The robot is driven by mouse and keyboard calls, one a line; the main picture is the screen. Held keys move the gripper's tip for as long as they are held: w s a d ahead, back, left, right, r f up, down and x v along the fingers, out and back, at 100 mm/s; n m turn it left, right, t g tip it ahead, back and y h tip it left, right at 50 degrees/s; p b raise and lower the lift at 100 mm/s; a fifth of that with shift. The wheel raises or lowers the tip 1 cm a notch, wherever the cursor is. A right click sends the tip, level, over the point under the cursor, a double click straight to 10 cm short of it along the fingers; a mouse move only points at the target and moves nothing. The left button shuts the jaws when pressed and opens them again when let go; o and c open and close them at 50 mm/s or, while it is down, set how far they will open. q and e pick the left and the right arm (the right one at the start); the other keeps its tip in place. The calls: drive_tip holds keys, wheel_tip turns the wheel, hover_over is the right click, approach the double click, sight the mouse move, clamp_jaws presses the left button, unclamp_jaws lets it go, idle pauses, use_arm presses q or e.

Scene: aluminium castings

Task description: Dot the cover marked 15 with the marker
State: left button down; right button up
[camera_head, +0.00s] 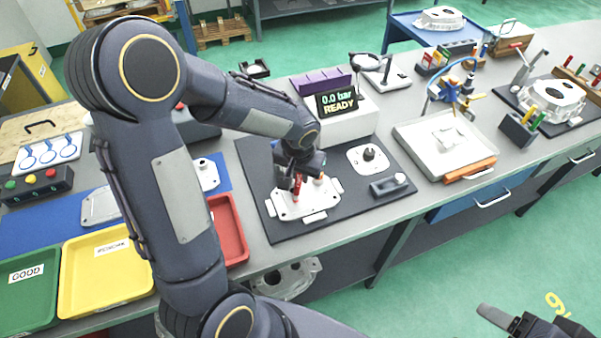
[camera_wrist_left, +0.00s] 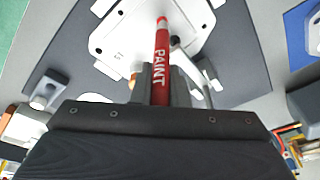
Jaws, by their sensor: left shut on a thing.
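My left gripper (camera_head: 297,181) is shut on a red paint marker (camera_head: 297,189) above the black mat. In the left wrist view the marker (camera_wrist_left: 161,65) reads "PAINT" and points away from the gripper, its light tip over a white cover (camera_wrist_left: 110,38). That cover (camera_head: 318,203) lies on the mat in the head view, partly hidden by the gripper and marker. A small dark mark shows on it, too small to read as 15. I cannot tell whether the tip touches the cover. My right gripper (camera_head: 508,318) is partly in view at the bottom right, away from the bench.
A readout box (camera_head: 348,118) showing "0.0 bar READY" stands behind the black mat (camera_head: 262,165). A plate with a dark knob (camera_head: 369,158) and a grey block (camera_head: 388,186) lie right of the cover. Red (camera_head: 229,228), yellow (camera_head: 103,268) and green (camera_head: 28,292) trays stand left.

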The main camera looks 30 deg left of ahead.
use_arm(q)
drive_tip(key=shift+s+f, duration=0.1)
idle(0.3)
drive_tip(key=shift+w+a+p+v, duration=0.1)
drive_tip(key=shift+w+p+v, duration=0.1)
drive_tip(key=shift+p+v, duration=0.8)
drive_tip(key=shift+w+a+p+v, duration=0.1)
drive_tip(key=shift+w+p+v, duration=0.15)
drive_tip(key=shift+p+v, duration=0.7)
drive_tip(key=shift+w+a+p+v, duration=0.15)
drive_tip(key=shift+p+v, duration=0.3)
drive_tip(key=shift+v, duration=1.1)
drive_tip(key=shift+w, duration=0.15)
